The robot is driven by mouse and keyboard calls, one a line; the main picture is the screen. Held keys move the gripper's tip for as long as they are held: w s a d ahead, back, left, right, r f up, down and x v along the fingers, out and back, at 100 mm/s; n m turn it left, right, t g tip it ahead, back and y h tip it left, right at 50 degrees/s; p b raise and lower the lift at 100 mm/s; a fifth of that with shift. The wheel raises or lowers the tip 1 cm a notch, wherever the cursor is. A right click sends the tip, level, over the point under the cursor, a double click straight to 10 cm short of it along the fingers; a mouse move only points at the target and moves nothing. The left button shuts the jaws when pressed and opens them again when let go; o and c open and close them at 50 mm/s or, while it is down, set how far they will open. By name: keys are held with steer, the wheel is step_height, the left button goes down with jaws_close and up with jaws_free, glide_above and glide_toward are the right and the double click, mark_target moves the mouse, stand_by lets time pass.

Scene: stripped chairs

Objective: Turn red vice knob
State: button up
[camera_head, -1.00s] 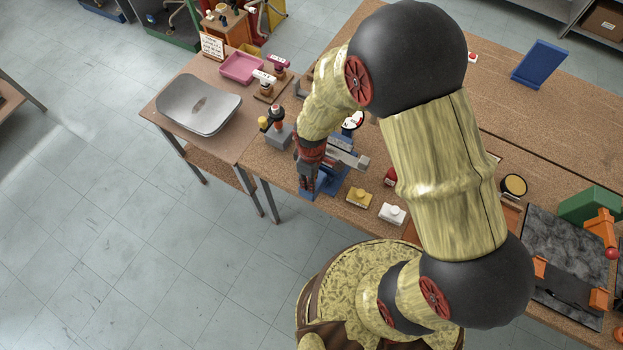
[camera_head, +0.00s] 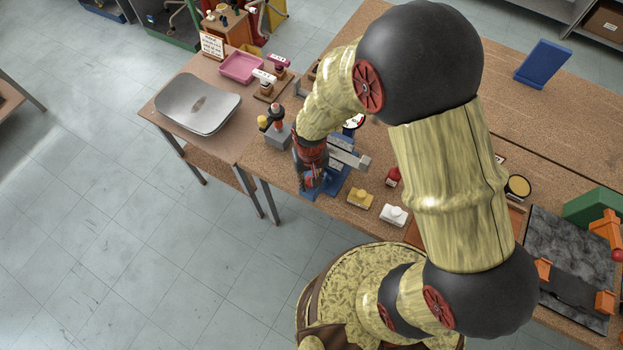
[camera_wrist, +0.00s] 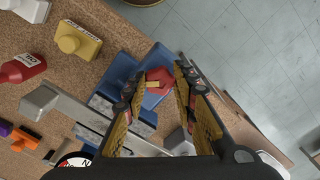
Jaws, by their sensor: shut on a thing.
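The red vice knob (camera_wrist: 160,78) shows in the wrist view between the fingertips of my gripper (camera_wrist: 158,88), with a small yellow mark on it. My gripper is shut on it. The blue vice (camera_wrist: 128,96) lies under and around the knob, with a grey metal bar (camera_wrist: 85,112) beside it. In the head view my gripper (camera_head: 310,182) is over the front of the blue vice (camera_head: 335,180) at the table's front edge. My fingers hide the knob there.
A yellow block (camera_head: 359,198), a white block (camera_head: 393,215) and a red bottle (camera_head: 393,177) stand right of the vice. A grey block with a dark knob (camera_head: 278,135) stands to its left. Clear floor lies in front of the table.

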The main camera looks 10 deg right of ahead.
mark_target(309, 183)
steer(key=m, duration=0.5)
steer(key=shift+s+a+m+b, duration=0.15)
steer(key=shift+s+m+b, duration=0.05)
steer(key=shift+m+b, duration=0.15)
steer(key=shift+a+m, duration=0.1)
steer(key=shift+m, duration=1.95)
steer(key=o, duration=1)
steer(key=shift+a, duration=0.1)
steer(key=shift+c, duration=0.2)
steer(key=shift+o, duration=1)
steer(key=shift+w, duration=0.1)
step_height(309, 183, up, 12)
